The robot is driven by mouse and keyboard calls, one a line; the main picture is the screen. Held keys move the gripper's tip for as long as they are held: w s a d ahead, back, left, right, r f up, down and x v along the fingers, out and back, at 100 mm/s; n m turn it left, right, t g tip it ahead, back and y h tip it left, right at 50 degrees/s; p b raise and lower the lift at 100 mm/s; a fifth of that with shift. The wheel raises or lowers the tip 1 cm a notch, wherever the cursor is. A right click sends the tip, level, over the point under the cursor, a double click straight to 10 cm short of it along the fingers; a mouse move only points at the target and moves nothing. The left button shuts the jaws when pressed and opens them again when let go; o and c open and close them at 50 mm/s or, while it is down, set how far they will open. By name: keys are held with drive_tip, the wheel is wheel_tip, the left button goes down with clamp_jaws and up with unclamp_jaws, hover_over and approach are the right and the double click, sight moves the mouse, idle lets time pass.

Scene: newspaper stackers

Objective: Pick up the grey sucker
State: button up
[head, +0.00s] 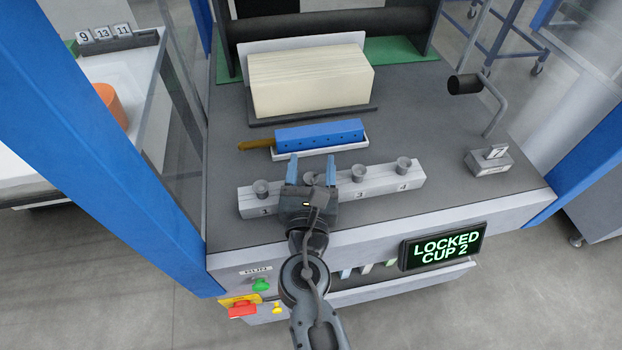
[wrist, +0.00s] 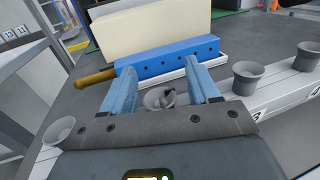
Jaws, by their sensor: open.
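Several grey suckers stand cup-up along a pale rail (head: 380,186) numbered along its front. The sucker at position 2 (head: 309,179) is between the open fingers of my gripper (head: 312,166). In the wrist view this sucker (wrist: 156,98) sits between the blue fingers, with a small dark piece showing in its cup. I cannot tell whether the fingers touch it. Sucker 1 (head: 261,187) is left of my gripper; sucker 3 (head: 358,173) and sucker 4 (head: 403,165) are to the right.
Behind the rail lies a blue bar (head: 320,133) with a wooden handle on a white tray. A paper stack (head: 310,82) stands behind it. A display (head: 444,246) reads "LOCKED CUP 2". A crank (head: 494,112) and a small block (head: 489,161) are at right. Blue posts flank the table.

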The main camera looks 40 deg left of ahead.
drive_tip(key=c, duration=1.1)
drive_tip(key=shift+r, duration=0.15)
